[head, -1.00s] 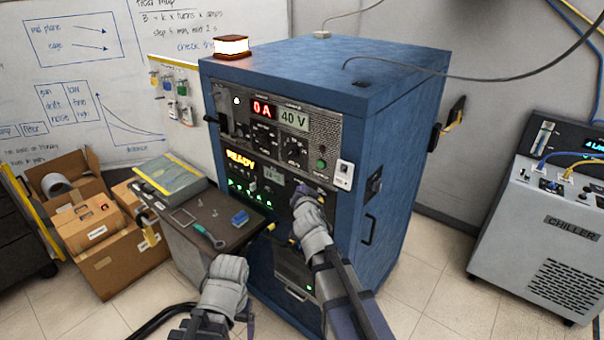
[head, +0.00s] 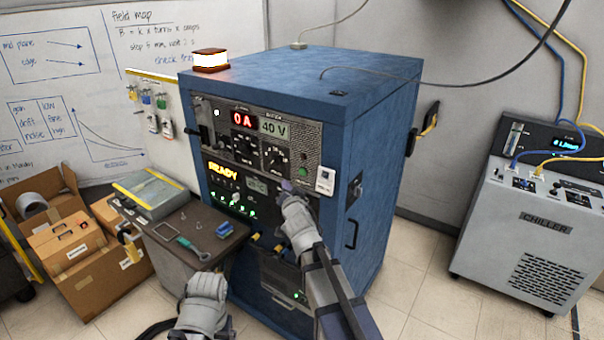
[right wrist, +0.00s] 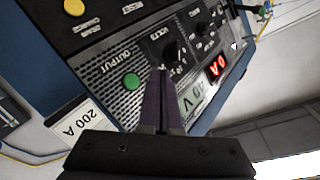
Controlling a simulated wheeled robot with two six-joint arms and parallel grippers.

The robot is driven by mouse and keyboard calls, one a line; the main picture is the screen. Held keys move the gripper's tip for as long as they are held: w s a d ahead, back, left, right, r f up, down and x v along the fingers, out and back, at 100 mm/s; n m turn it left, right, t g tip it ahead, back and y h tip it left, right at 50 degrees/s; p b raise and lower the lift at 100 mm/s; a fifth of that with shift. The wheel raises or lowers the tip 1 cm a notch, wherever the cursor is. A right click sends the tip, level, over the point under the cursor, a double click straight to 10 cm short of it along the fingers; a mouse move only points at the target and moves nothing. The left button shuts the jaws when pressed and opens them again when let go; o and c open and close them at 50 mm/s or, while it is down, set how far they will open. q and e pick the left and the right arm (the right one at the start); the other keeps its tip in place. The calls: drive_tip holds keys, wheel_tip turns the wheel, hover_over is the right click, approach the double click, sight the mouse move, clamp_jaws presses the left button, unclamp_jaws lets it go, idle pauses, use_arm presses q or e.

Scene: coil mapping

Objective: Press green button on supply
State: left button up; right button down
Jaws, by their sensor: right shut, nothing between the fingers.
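The supply is a grey panel (head: 254,126) in a blue cabinet (head: 372,118), with displays reading 0 A and 40 V. Its round green button (head: 303,171) is at the panel's lower right; in the right wrist view the green button (right wrist: 132,81) sits near the word OUTPUT. My right gripper (head: 287,186) is shut and empty, just below and left of the button in the head view. In the right wrist view its dark purple fingertips (right wrist: 162,75) are beside the button, not over it. I cannot tell whether they touch the panel. My left gripper (head: 205,287) is low in the head view, its fingers unclear.
A side shelf (head: 190,238) with a wrench (head: 194,249) and a blue item (head: 225,229) juts out left of the cabinet. Cardboard boxes (head: 97,265) stand farther left. A chiller (head: 530,215) stands right, with open floor between. A cable hangs over the cabinet top.

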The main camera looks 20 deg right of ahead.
sight(298, 170)
drive_tip(key=shift+w+d, duration=0.9)
drive_tip(key=shift+d, duration=0.25)
drive_tip(key=shift+w+d, duration=0.85)
drive_tip(key=shift+d, duration=0.25)
drive_tip(key=shift+w+d, duration=0.15)
idle(0.4)
drive_tip(key=shift+w+d, duration=0.15)
drive_tip(key=shift+d, duration=0.05)
drive_tip(key=shift+w+d, duration=0.2)
drive_tip(key=shift+d, duration=0.1)
idle(0.7)
idle(0.3)
drive_tip(key=shift+s+a, duration=0.5)
drive_tip(key=shift+a, duration=0.15)
drive_tip(key=s+a, duration=0.1)
drive_tip(key=a, duration=0.1)
drive_tip(key=s+a, duration=0.2)
idle(0.5)
